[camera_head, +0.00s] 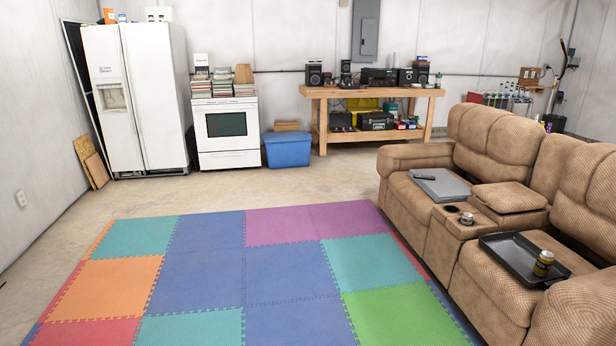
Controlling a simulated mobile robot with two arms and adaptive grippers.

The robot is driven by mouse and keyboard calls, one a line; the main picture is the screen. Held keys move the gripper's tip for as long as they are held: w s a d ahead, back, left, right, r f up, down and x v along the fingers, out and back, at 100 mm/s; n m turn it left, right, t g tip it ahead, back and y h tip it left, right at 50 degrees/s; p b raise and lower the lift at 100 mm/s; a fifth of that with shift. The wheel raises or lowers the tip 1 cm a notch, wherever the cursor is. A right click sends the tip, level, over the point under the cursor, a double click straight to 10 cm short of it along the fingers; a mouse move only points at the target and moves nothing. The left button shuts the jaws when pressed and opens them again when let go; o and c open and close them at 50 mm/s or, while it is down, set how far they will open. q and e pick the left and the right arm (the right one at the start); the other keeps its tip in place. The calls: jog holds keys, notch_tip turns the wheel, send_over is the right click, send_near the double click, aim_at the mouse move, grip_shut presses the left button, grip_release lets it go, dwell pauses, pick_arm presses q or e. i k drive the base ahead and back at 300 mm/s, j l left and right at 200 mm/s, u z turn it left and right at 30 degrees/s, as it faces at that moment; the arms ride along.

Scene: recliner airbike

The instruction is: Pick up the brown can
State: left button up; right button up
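A small can (543,263) with a brown and yellowish side stands upright on a black tray (507,258). The tray lies on the near seat of the brown recliner sofa (487,292) at the right. Another small dark can or cup top (466,218) shows in the sofa's console; its colour is hard to tell. Neither of my grippers is in view.
A grey laptop-like slab (440,185) with a dark remote (425,178) lies on the far seat. A coloured foam mat (245,275) covers the open floor left of the sofa. A white fridge (137,100), stove (226,133), blue bin (288,149) and wooden workbench (374,92) line the back wall.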

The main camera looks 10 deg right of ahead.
aim_at(467, 218)
jog(key=i+z, duration=0.25)
jog(key=i, duration=0.25)
jog(key=i+z, duration=0.25)
jog(key=i, duration=0.25)
jog(key=i+j+z, duration=0.25)
jog(key=i, duration=0.25)
jog(key=i+j+z, duration=0.25)
jog(key=i, duration=0.25)
jog(key=i+l+z, duration=0.25)
jog(key=i+z, duration=0.2)
jog(key=i, duration=0.4)
jog(key=i+z, duration=0.4)
jog(key=i, duration=0.4)
